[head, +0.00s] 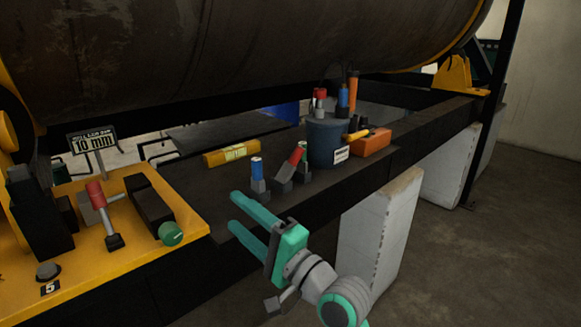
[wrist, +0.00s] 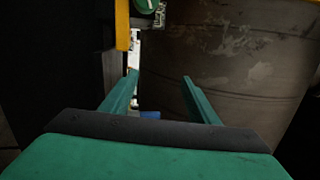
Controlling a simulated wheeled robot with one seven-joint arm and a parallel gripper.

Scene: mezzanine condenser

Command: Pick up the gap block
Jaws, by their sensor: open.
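None of the blocks can be made out clearly there.
A sign reading 10 mm (head: 93,142) stands behind the yellow plate (head: 135,238), which carries a red-handled tool (head: 97,197) and a green knob (head: 171,234). A yellow level (head: 231,154), dark bucket (head: 326,143) and orange box (head: 372,142) share the ledge. The large tank (head: 200,50) hangs above.

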